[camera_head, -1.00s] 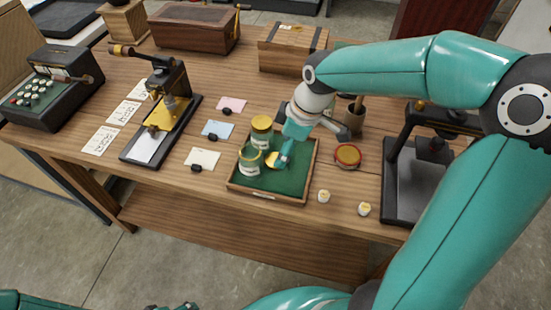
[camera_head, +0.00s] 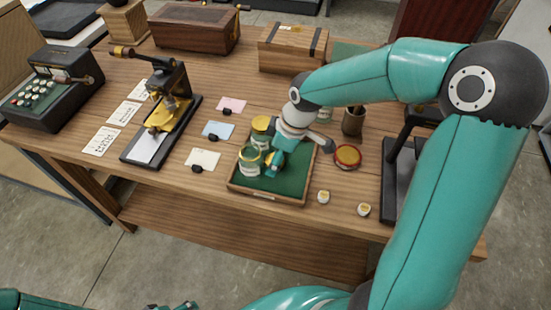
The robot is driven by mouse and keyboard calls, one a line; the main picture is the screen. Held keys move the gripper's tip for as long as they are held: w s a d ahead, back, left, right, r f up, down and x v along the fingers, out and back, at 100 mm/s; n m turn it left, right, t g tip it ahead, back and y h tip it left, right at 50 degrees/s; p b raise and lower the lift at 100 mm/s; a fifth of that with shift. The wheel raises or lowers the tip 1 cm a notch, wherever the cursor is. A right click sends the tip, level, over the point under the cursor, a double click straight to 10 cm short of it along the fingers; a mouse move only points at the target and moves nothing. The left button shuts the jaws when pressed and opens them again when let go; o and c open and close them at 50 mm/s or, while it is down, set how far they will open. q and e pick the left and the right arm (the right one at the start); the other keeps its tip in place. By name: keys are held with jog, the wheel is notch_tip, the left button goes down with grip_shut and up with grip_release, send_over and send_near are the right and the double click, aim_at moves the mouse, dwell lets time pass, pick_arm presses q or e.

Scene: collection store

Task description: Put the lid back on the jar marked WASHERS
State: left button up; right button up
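An open glass jar (camera_head: 249,162) with a gold rim and a pale label stands in the front left of a green-lined wooden tray (camera_head: 262,194). A second jar (camera_head: 262,125) with a yellow lid stands behind it. The label writing is too small to read. A loose yellow lid (camera_head: 268,156) shows just right of the open jar, mostly hidden by my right gripper (camera_head: 272,168). That gripper points down inside the tray, close beside the open jar; its fingers overlap the lid, and I cannot tell whether they grip it. My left gripper (camera_head: 172,306) barely shows at the bottom edge.
A round red-topped container (camera_head: 347,156) stands right of the tray. Two small pale pieces (camera_head: 323,197) lie near the front edge. A brown cup (camera_head: 353,120) stands behind. Cards (camera_head: 203,159) with dark clips lie left of the tray, beyond them a brass-and-black press (camera_head: 165,115).

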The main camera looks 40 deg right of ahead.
jog(key=c, duration=0.8)
jog(key=shift+r, duration=0.1)
jog(key=shift+c, duration=0.2)
notch_tip(320, 180, up, 20)
jog(key=p, duration=0.1)
dwell(0.4)
